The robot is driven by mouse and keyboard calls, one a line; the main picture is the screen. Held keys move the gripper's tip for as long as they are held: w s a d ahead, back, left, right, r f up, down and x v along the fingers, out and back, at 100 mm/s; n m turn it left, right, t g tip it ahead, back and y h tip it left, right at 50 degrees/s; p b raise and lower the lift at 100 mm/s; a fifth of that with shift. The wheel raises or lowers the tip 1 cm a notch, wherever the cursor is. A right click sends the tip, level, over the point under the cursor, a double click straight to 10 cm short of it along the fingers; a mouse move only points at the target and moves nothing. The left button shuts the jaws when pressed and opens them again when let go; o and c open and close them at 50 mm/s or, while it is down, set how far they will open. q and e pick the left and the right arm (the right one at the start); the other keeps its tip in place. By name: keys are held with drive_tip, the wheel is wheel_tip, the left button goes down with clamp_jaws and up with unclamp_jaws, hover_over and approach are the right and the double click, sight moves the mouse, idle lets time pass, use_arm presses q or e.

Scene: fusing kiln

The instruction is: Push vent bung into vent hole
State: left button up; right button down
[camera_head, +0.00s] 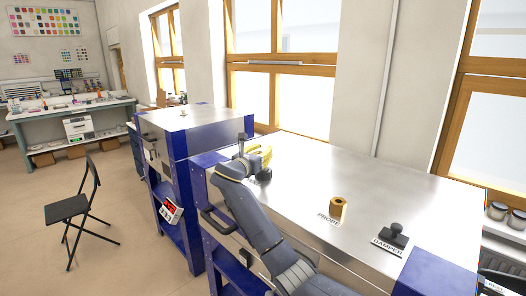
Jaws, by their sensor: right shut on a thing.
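My right gripper (262,162) is over the far left part of the near kiln's steel top (310,168), with its arm reaching up from the bottom of the view. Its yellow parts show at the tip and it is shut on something. The vent bung cannot be clearly told apart from the gripper. The vent hole is not visible; the gripper hides that part of the top, where a small label partly shows. I cannot tell whether the held thing touches the top. My left gripper is out of view.
A brass hex fitting (338,208) stands by the PROBE label, and a black damper knob (395,235) by the DAMPER label. A second blue-framed kiln (190,119) stands behind. A black folding chair (70,208) is on the floor at left. Jars (497,211) stand at the right edge.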

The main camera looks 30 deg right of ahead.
drive_tip(key=shift+f, duration=1.35)
drive_tip(key=c, duration=1.1)
unclamp_jaws()
drive_tip(key=shift+o, duration=0.2)
drive_tip(key=v, duration=1.2)
